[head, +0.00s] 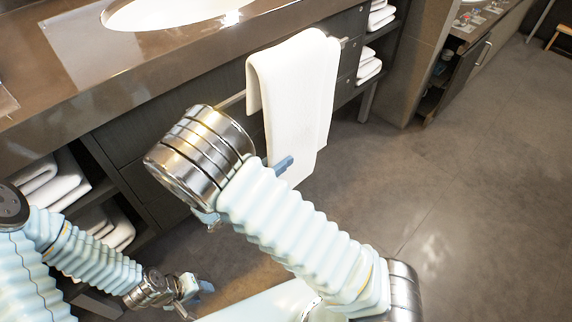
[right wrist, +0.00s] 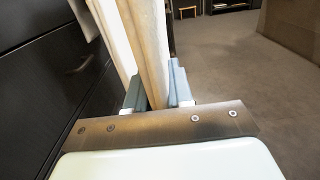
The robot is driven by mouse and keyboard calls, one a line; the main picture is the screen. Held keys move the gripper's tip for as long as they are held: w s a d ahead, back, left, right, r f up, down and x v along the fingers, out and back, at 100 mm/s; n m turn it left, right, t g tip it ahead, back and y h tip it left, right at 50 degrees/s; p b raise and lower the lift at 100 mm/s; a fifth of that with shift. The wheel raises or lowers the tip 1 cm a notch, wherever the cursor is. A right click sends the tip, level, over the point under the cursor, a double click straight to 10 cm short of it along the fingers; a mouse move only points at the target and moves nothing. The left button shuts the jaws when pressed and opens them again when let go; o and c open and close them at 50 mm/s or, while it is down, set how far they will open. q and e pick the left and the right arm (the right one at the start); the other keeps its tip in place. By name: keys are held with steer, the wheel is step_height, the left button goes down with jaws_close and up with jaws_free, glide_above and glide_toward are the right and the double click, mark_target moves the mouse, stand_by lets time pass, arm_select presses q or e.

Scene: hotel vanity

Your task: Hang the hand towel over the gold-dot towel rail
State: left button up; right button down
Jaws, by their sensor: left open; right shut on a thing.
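The white hand towel (head: 297,85) hangs folded at the front of the vanity, with the towel rail (head: 235,101) showing at its left and a short piece at its right. The towel's top fold lies above the rail's line in the head view; I cannot tell whether it rests on the rail. The gold dot is not visible. My right gripper (right wrist: 156,92) is shut on a hanging part of the towel (right wrist: 149,45); in the head view my arm hides most of this gripper. My left gripper (head: 190,290) is open and empty, low at the bottom left.
The vanity counter (head: 150,62) with a sink (head: 170,12) is above the rail. Shelves with folded white towels (head: 60,185) are at the left, and more folded towels (head: 368,65) at the right. The floor (head: 450,190) at the right is clear.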

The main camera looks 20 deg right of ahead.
steer(key=shift+w+a+b, duration=1.65)
steer(key=shift+w+a, duration=0.5)
steer(key=shift+w, duration=3.7)
arm_select(q)
step_height(320, 180, down, 11)
steer(key=a+b, duration=0.2)
steer(key=b, duration=0.6)
steer(key=shift+w+a, duration=0.25)
steer(key=shift+w, duration=0.15)
arm_select(e)
step_height(320, 180, down, 14)
steer(key=shift+r, duration=0.1)
steer(key=c, duration=0.9)
jaws_free()
arm_select(q)
steer(key=shift+f, duration=0.2)
arm_select(e)
steer(key=v, duration=1.4)
steer(key=shift+d, duration=0.1)
